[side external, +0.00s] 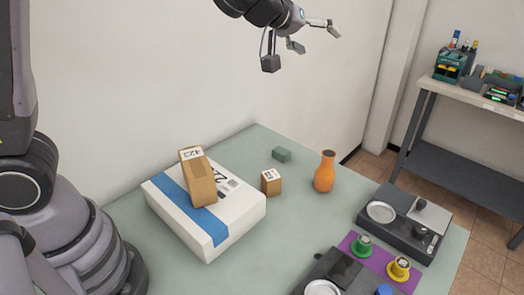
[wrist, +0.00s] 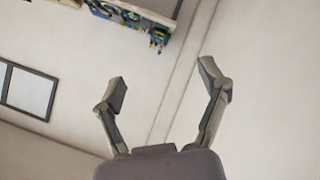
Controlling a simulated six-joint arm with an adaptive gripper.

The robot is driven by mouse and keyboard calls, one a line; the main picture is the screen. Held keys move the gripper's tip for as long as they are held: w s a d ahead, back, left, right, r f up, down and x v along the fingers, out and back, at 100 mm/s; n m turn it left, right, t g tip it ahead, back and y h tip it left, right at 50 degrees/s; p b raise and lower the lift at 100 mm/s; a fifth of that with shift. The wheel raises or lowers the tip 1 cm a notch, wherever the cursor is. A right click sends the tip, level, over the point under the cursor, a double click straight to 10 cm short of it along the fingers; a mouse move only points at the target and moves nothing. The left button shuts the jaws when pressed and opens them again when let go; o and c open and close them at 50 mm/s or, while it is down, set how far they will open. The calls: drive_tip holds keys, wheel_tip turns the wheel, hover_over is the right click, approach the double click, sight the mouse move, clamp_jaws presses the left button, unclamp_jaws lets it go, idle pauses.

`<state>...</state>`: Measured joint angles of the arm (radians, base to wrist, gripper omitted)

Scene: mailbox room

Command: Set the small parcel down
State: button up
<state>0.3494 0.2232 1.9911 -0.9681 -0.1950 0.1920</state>
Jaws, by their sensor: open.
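A small brown parcel (side external: 271,182) with a white label stands on the green table, just right of a large white box. A taller brown parcel (side external: 198,180) labelled 423 stands on top of the white box (side external: 225,213) with a blue stripe. My gripper (side external: 315,34) is high above the table near the wall, open and empty, well apart from both parcels. In the wrist view my gripper (wrist: 165,90) has its two fingers spread, with only wall and a distant shelf beyond them.
An orange vase (side external: 325,172) and a small green block (side external: 281,154) stand near the small parcel. Dark trays (side external: 385,222) and a purple mat (side external: 351,239) with green and yellow cups fill the table's right front. A workbench (side external: 466,86) stands at the right.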

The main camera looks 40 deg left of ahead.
drive_tip(key=s+a+r+m+g+h, duration=0.1)
drive_tip(key=s+a+r+m, duration=0.1)
drive_tip(key=s, duration=0.4)
drive_tip(key=s+a+r+m+g+h, duration=0.1)
drive_tip(key=s+a+r, duration=0.15)
drive_tip(key=s, duration=0.25)
drive_tip(key=s+a+f+m+g+y, duration=0.1)
drive_tip(key=s+a, duration=0.2)
drive_tip(key=s, duration=0.5)
drive_tip(key=s+a+f+m+g+y, duration=0.1)
drive_tip(key=s+a+f, duration=0.1)
drive_tip(key=s+a, duration=0.2)
drive_tip(key=s+a+f+g+y, duration=0.1)
drive_tip(key=s+a+f+g, duration=0.1)
drive_tip(key=s, duration=0.9)
drive_tip(key=shift+s+a+f+m+y, duration=0.3)
drive_tip(key=shift+a+m+y, duration=0.1)
drive_tip(key=shift+a, duration=0.25)
